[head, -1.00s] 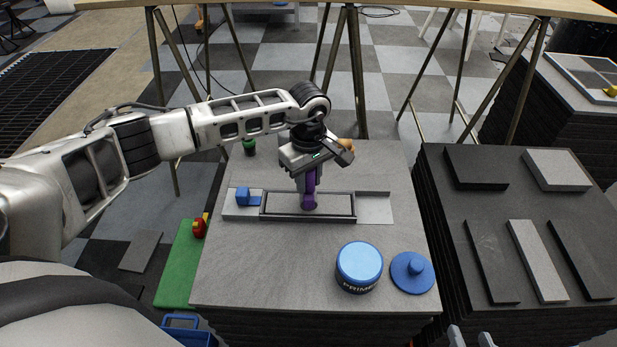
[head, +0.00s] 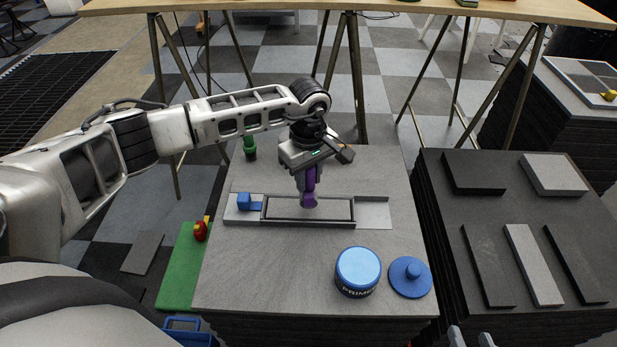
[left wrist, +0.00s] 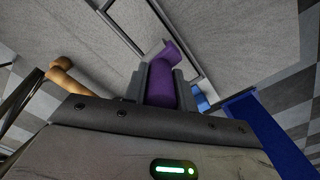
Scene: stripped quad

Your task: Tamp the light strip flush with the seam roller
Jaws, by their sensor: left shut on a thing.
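My left gripper (head: 309,183) is shut on the purple seam roller (head: 309,200). It holds the roller pointing down over the middle of a long dark-framed recess (head: 340,224) on the grey worktable. The roller also shows between the fingers in the left wrist view (left wrist: 164,85). A grey strip surface (head: 335,208) shows inside the frame; its height against the rim is too small to tell. I cannot tell whether the roller touches it. Two pale fingertips of my right gripper (head: 470,339) show apart at the bottom edge, with nothing visible between them.
A blue block (head: 244,201) sits left of the frame. A blue primer tin (head: 358,268) and blue knobbed lid (head: 410,278) are at front right. Dark and light slabs (head: 532,264) cover the right stack.

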